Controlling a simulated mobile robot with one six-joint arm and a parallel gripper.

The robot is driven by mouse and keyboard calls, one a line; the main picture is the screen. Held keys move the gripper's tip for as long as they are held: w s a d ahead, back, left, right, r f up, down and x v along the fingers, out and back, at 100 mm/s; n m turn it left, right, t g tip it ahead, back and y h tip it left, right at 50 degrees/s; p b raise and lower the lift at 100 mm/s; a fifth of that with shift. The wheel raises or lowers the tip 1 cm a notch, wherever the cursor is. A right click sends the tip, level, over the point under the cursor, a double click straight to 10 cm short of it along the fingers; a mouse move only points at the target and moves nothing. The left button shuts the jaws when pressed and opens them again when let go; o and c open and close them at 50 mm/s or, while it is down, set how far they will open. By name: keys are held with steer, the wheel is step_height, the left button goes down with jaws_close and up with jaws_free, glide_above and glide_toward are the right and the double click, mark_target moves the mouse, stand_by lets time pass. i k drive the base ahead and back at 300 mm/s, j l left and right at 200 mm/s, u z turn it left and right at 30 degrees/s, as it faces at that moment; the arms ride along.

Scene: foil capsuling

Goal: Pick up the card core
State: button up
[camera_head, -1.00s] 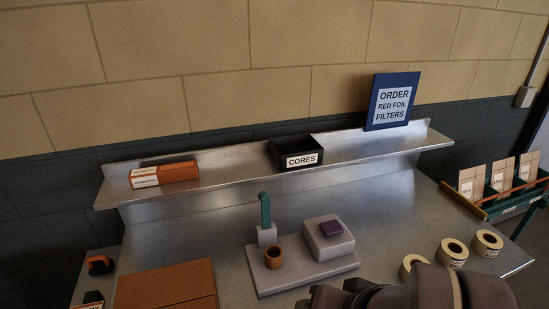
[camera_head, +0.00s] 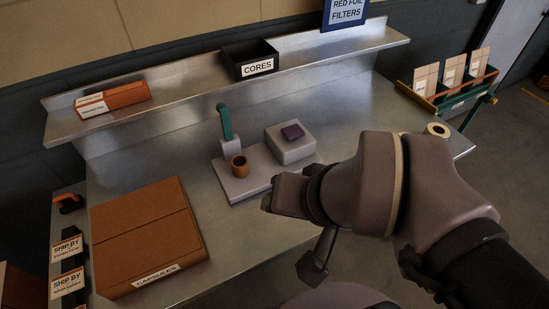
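A small brown ring-shaped piece, which looks like the card core (camera_head: 239,168), stands upright on the left part of a pale grey fixture base (camera_head: 262,187). It is in front of the fixture's green lever (camera_head: 224,121). A black bin labelled CORES (camera_head: 234,69) stands on the shelf; its inside is dark and I cannot see what it holds. My gripper (camera_head: 276,196) is to the right of and nearer than the brown piece, apart from it, by the fixture's front right corner. Its fingers are dark and foreshortened, so their opening does not show.
A brown CAPSULES box (camera_head: 150,240) lies front left. An orange box (camera_head: 112,99) is on the shelf (camera_head: 180,107). One cream roll (camera_head: 437,130) shows behind my arm. The bench between box and fixture is clear.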

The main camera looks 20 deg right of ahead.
mark_target(239, 172)
steer(key=i+l+u, duration=0.2)
steer(key=u, duration=0.2)
steer(key=i+l+u, duration=0.15)
steer(key=l+u, duration=0.2)
